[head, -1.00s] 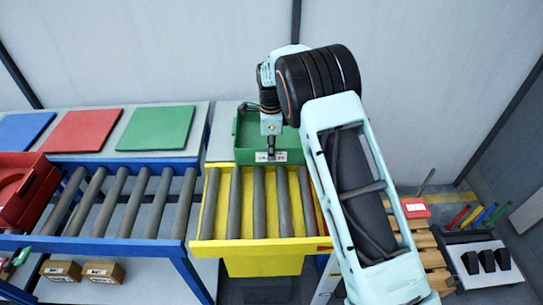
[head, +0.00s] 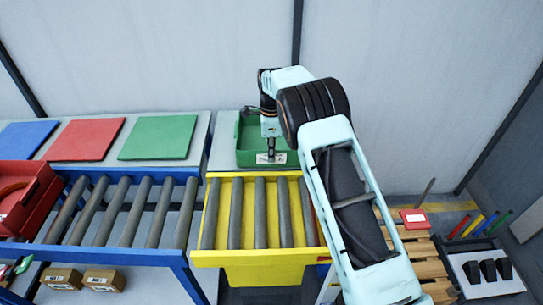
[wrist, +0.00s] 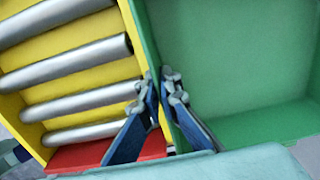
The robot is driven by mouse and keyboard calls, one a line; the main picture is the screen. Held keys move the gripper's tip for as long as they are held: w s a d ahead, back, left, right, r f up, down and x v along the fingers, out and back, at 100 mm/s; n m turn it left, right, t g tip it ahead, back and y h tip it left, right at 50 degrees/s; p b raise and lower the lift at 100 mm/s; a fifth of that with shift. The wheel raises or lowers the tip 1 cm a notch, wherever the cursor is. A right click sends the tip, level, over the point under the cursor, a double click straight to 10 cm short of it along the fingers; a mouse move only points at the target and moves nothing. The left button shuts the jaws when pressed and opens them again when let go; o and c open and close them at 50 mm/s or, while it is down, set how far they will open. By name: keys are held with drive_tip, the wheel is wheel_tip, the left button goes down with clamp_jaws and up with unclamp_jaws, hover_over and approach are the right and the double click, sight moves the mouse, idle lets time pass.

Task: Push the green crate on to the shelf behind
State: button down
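The green crate (head: 250,135) sits at the far end of the yellow roller table (head: 210,215), in the head view on the grey shelf surface behind the rollers. A white label (head: 279,159) shows on its front wall. My gripper (head: 271,151) reaches down at that front wall and partly covers the label. In the wrist view the fingertips of my gripper (wrist: 158,77) are close together at the wall of the crate (wrist: 230,60), with green showing between the fingers. I cannot tell whether they straddle the wall or press on it shut. The crate looks empty where visible.
A green panel (head: 158,137), a red panel (head: 85,139) and a blue panel (head: 25,137) lie on the shelf to the left. A blue roller table (head: 120,250) with a red crate (head: 25,205) adjoins the yellow one. A wall stands close behind the shelf.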

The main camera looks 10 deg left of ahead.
drive_tip(key=shift+w+a, duration=0.2)
drive_tip(key=shift+w, duration=0.8)
drive_tip(key=c, duration=2.6)
unclamp_jaws()
drive_tip(key=shift+w+a, duration=0.1)
drive_tip(key=shift+w, duration=0.05)
drive_tip(key=o, duration=0.5)
wheel_tip(320, 180, up, 12)
drive_tip(key=shift+r, duration=0.1)
